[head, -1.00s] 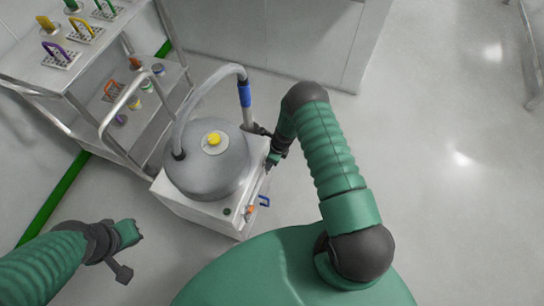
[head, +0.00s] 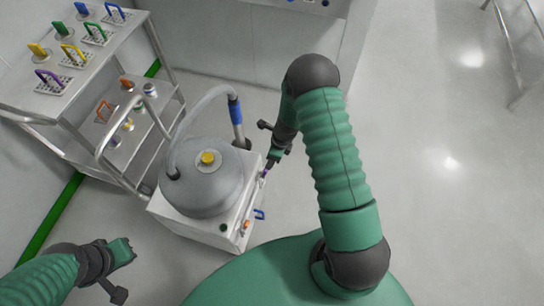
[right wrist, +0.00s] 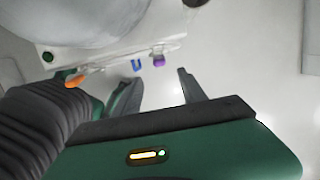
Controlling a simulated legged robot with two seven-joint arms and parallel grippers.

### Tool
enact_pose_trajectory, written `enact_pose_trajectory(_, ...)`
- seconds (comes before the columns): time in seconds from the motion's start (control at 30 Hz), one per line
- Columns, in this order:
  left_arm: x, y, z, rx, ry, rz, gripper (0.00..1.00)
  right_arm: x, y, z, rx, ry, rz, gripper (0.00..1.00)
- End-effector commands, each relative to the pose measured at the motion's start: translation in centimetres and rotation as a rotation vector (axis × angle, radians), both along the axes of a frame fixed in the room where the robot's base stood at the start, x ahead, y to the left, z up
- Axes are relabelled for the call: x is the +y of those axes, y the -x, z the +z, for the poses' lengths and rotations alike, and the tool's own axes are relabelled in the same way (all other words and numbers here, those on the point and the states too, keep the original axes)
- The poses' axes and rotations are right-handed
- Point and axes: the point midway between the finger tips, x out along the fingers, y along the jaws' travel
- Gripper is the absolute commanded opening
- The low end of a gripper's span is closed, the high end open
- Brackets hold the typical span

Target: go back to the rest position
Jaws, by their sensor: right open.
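My right arm (head: 336,150) reaches forward from my green body. Its gripper (head: 269,167) is beside the right side of the white machine base, in the head view. In the right wrist view the right gripper (right wrist: 157,90) has its two dark fingers spread, with nothing between them. A small purple part (right wrist: 158,60) on the machine's side lies just beyond the fingertips. My left gripper (head: 127,250) is at the lower left of the head view, above the floor and clear of the machine. Its fingers are too small to tell open or shut.
The white machine (head: 195,229) carries a grey round vessel (head: 205,190) with a yellow knob (head: 208,157) and a grey hose (head: 188,115). A blue handle (head: 259,214) juts from its side. A metal cart (head: 95,65) with coloured-handled items stands left. Floor at right is clear.

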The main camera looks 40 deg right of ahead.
Motion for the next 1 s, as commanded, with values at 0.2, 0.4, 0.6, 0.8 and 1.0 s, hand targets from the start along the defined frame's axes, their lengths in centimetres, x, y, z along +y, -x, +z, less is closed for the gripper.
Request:
enact_pose_trajectory(0.2,0.0,0.0,0.0,0.0,0.0,0.0,0.0,0.0,0.0,0.0,0.0,0.0,0.001,0.49)
enact_pose_trajectory(0.4,0.0,0.0,1.7,0.0,0.0,0.0,0.0,2.5,0.0,6.5,-0.05,0.061,0.335,0.49)
enact_pose_trajectory(0.6,0.0,0.0,5.4,0.0,0.0,0.0,0.0,9.1,4.9,21.8,-0.165,0.29,1.39,0.49)
enact_pose_trajectory(0.8,0.0,0.0,7.4,0.0,0.0,0.0,0.0,11.9,11.2,29.4,-0.198,0.502,2.224,0.49)
enact_pose_trajectory(1.0,0.0,0.0,7.5,0.0,0.0,0.0,0.0,12.0,12.8,30.3,-0.189,0.555,2.446,0.49)
